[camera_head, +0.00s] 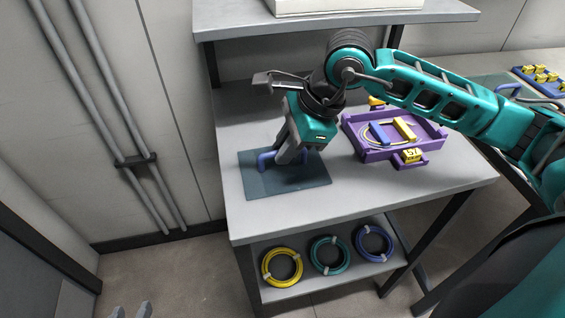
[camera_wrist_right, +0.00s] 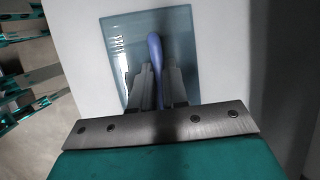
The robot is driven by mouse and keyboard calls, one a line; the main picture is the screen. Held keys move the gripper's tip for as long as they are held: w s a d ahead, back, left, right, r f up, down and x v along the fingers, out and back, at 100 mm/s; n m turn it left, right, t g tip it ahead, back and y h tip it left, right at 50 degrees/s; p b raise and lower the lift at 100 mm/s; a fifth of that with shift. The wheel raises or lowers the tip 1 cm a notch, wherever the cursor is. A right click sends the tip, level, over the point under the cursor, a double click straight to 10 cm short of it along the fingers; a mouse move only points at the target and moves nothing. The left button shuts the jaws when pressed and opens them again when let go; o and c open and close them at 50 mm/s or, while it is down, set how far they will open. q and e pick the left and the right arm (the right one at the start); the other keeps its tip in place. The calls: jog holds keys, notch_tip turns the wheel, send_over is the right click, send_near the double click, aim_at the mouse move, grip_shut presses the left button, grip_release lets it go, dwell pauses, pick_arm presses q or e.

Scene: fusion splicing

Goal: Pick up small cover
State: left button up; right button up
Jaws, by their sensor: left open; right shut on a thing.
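The small cover is a flat, dark teal, see-through plate (camera_head: 308,186) with a blue handle (camera_head: 266,160) on top. It lies on the grey table at the front left. My right gripper (camera_head: 284,158) reaches down over the plate and is shut on the blue handle. In the right wrist view the handle (camera_wrist_right: 155,45) stands between the two grey fingers, over the plate (camera_wrist_right: 125,40). Part of the handle is hidden by the fingers. The plate appears to rest on the table. My left gripper (camera_head: 131,311) shows only its fingertips at the bottom edge, open and empty.
A purple tray (camera_head: 377,155) with yellow and blue parts and a yellow cable stands right of the plate. A raised shelf (camera_head: 330,18) is behind. Coiled yellow (camera_head: 269,278), teal (camera_head: 317,266) and blue (camera_head: 362,253) cables lie on the lower shelf. Another blue-handled plate (camera_head: 482,84) is at far right.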

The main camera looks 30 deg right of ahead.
grip_shut()
pick_arm(q)
jog(key=shift+s+a+r+p, duration=0.2)
jog(key=shift+r+p, duration=0.4)
jog(key=shift+p, duration=0.4)
jog(key=shift+s+a+r+p, duration=0.2)
jog(key=shift+r+p, duration=0.4)
jog(key=shift+p, duration=0.35)
pick_arm(e)
notch_tip(320, 180, up, 20)
pick_arm(q)
jog(key=shift+r, duration=0.1)
